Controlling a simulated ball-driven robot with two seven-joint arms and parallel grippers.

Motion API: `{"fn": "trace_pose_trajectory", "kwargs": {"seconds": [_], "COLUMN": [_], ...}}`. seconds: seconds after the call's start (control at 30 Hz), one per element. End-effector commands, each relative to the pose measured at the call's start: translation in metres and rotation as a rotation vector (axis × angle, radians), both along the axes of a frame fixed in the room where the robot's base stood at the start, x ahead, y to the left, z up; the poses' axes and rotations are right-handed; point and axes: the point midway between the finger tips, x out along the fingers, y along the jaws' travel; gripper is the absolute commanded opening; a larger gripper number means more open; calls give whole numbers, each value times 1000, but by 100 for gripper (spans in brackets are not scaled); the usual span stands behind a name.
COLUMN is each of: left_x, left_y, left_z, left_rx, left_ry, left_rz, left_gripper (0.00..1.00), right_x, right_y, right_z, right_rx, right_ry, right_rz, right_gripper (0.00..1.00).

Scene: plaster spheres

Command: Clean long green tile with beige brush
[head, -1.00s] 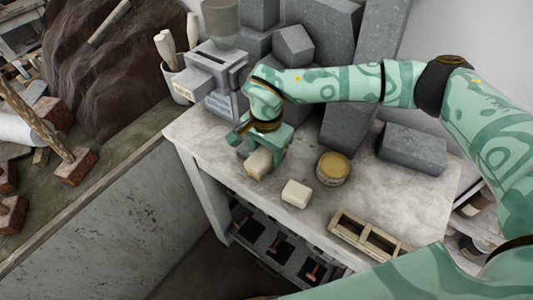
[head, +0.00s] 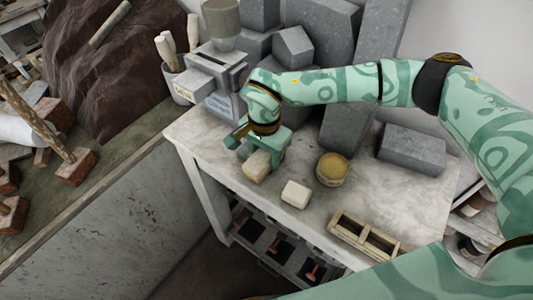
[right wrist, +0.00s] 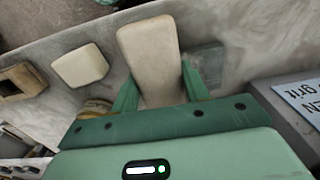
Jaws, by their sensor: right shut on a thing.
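My right gripper (head: 266,148) is low over the left part of the stone-topped table. It is shut on a beige block (right wrist: 150,52), which I take to be the beige brush; the block also shows in the head view (head: 256,166). The block is at or just above the tabletop; I cannot tell if it touches. A flat grey-green patch (right wrist: 207,58) lies beside the right finger in the wrist view; it may be the green tile, but its shape is mostly hidden. No clear long green tile shows in the head view. My left gripper is not in view.
A second pale block (head: 296,194), a round tub with a yellowish top (head: 332,168) and a wooden box with compartments (head: 365,238) stand to the right on the tabletop (head: 405,195). A grey machine (head: 218,80) and grey stone blocks (head: 412,149) stand behind.

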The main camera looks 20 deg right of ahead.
Motion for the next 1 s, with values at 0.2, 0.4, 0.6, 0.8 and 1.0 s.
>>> {"fn": "trace_pose_trajectory", "kwargs": {"seconds": [0.2,0.4,0.6,0.8,1.0], "left_x": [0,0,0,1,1], "left_y": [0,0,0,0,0], "left_z": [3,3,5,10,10], "left_rx": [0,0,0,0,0], "left_ry": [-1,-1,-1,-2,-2], "left_rz": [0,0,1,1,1], "left_gripper": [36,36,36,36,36], "right_x": [-10,-11,-8,2,3], "right_y": [12,13,10,-2,-4], "right_z": [0,-1,3,13,14], "right_rx": [0,0,-1,-1,1], "right_ry": [0,0,-1,-2,1], "right_rz": [1,0,-2,-1,0], "right_gripper": [27,27,27,27,27]}}
